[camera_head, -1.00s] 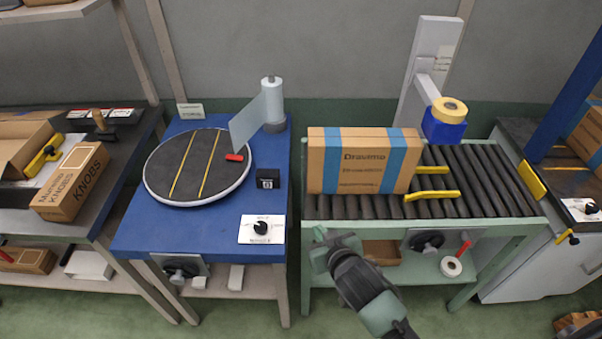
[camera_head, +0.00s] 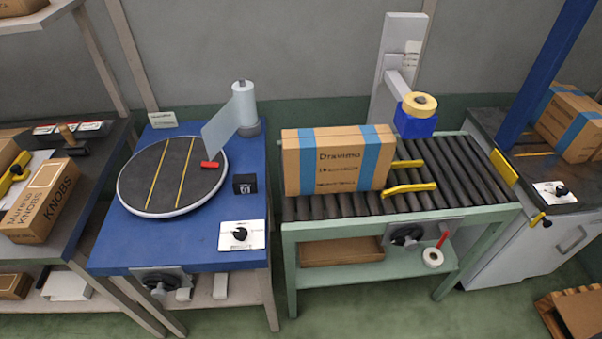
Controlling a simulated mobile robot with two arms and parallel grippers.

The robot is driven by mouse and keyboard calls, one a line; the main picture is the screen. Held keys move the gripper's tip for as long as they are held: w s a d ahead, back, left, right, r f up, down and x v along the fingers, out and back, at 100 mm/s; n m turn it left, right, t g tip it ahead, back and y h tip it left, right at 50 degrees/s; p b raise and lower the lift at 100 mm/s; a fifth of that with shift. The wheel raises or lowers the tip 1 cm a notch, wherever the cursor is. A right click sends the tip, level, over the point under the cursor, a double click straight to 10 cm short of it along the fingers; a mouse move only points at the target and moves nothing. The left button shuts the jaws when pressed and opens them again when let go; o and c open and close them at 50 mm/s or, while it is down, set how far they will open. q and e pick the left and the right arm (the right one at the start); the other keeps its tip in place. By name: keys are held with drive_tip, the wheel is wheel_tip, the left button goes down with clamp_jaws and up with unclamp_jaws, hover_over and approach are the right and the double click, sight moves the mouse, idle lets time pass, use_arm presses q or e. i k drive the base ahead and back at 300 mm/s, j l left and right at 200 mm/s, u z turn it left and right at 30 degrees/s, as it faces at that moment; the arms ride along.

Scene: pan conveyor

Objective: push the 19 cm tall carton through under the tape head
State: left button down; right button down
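The carton (camera_head: 338,163), brown with two blue stripes, stands upright on the left part of the dark roller conveyor (camera_head: 478,172). Its right end is close to the two yellow guides (camera_head: 409,188). The tape head (camera_head: 415,124), a blue block with a yellow tape roll (camera_head: 420,103), hangs from a white post (camera_head: 397,75) to the right of the carton, over the rollers. The carton is not under it. Neither of my grippers is in view.
A crank wheel (camera_head: 406,234) sits on the front of the conveyor frame. A blue table with a round turntable (camera_head: 172,203) stands to the left. A black-topped cabinet with another striped carton (camera_head: 571,121) is at the right. The rollers right of the guides are clear.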

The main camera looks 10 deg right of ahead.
sight(336, 159)
drive_tip(key=j+z, duration=0.55)
drive_tip(key=z, duration=0.15)
drive_tip(key=j+z, duration=0.35)
